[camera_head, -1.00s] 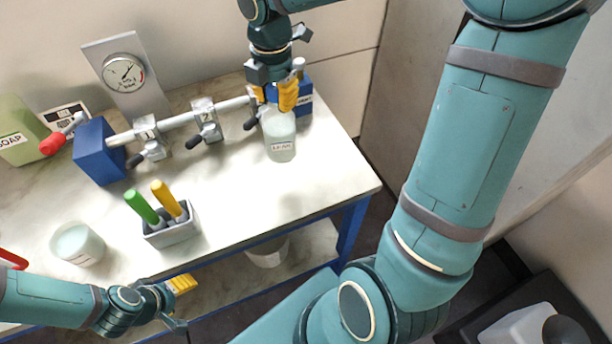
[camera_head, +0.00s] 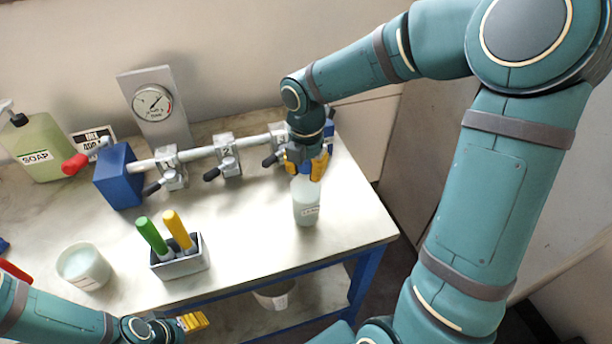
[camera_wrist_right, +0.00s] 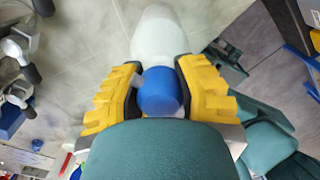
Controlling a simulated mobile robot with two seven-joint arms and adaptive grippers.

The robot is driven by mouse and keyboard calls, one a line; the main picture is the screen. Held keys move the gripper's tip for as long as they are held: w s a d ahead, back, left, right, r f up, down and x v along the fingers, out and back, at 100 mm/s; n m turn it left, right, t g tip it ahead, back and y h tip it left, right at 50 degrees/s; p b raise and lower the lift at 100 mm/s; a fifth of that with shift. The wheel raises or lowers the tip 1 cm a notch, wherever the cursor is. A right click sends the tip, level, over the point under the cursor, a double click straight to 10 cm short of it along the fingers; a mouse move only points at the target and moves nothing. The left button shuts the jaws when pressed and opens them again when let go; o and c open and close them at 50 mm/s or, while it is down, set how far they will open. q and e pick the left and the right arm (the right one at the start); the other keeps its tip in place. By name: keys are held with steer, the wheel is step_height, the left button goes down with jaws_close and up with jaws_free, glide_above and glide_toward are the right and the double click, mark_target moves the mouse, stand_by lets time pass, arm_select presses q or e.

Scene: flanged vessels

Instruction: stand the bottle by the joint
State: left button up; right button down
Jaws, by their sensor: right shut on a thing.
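The pale bottle (camera_head: 307,207) with a white label is upright in the head view, below and right of the third numbered joint (camera_head: 281,137) on the pipe. My right gripper (camera_head: 307,164) is shut on its blue cap (camera_wrist_right: 161,91), with a yellow finger on each side in the wrist view. The pale bottle body (camera_wrist_right: 158,38) shows beyond the cap. I cannot tell whether its base touches the bench. My right wrist partly hides the joint and the pipe's right end. My left gripper (camera_head: 190,322) is at the bottom edge, partly cut off.
The pipe runs from a blue block (camera_head: 119,176) past joints 1 (camera_head: 172,168) and 2 (camera_head: 228,157). A holder (camera_head: 181,264) with green and yellow handles, a pale jar (camera_head: 84,267) and a soap bottle (camera_head: 36,147) stand left. The bench front right is clear.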

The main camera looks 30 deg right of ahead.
steer(key=shift+f, duration=0.85)
steer(key=shift+f, duration=0.2)
steer(key=c, duration=0.8)
jaws_free()
steer(key=shift+o, duration=0.2)
steer(key=shift+r, duration=0.1)
step_height(320, 180, up, 12)
steer(key=shift+r+p, duration=0.1)
steer(key=shift+p, duration=1.05)
